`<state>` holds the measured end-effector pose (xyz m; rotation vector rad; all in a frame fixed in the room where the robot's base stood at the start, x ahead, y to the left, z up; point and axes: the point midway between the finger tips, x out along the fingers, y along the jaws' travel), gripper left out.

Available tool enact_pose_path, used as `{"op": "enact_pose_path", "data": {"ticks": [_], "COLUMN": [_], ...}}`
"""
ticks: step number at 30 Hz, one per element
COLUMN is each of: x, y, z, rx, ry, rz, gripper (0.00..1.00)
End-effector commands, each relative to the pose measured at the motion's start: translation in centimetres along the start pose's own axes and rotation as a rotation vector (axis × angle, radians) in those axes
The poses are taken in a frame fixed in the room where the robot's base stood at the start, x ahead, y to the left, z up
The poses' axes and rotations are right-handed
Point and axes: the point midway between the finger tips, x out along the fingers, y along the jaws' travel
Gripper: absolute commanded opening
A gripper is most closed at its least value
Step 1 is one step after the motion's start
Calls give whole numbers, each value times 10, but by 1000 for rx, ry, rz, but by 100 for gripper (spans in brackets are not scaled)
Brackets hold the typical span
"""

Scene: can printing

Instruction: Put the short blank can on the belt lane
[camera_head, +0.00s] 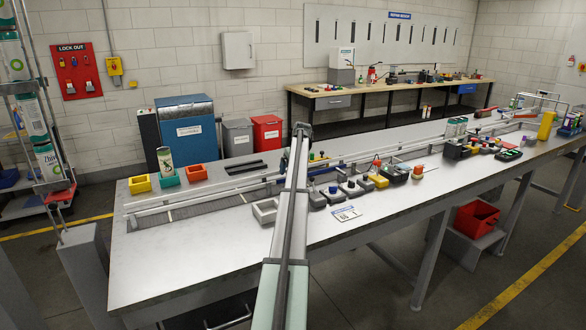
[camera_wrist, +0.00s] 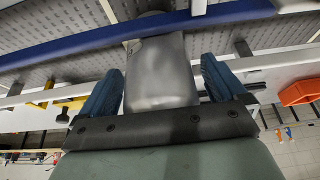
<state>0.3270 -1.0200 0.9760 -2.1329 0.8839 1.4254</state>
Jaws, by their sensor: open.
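A plain silver can (camera_wrist: 160,78), with no print on it, stands between the two blue fingers of my gripper (camera_wrist: 161,66) in the wrist view. The fingers are spread, with a narrow gap showing beside the can. The wrist picture appears upside down. A blue rail (camera_wrist: 80,42) crosses at the can's far end, and the speckled grey belt lane (camera_wrist: 70,76) shows around it. Whether the can rests on the belt is hard to tell. In the head view the belt lane (camera_head: 215,206) runs along the bench; my arm hides the can and gripper there.
Yellow (camera_head: 140,184), teal (camera_head: 169,181) and orange (camera_head: 196,173) bins stand at the bench's back left, with a printed can (camera_head: 165,160) at the teal one. Control boxes (camera_head: 352,189) line the front, right of my arm. The bench's front left (camera_head: 175,260) is clear.

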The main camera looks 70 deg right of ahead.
Motion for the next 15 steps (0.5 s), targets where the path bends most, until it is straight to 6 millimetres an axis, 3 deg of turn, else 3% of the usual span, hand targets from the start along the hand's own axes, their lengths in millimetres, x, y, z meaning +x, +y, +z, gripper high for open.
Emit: {"op": "enact_pose_path", "data": {"ticks": [8, 15], "x": [-15, -59], "y": [0, 0], "z": [-1, -1], "rx": [0, 0], "ry": [1, 1], "rz": [0, 1], "gripper": [98, 98]}}
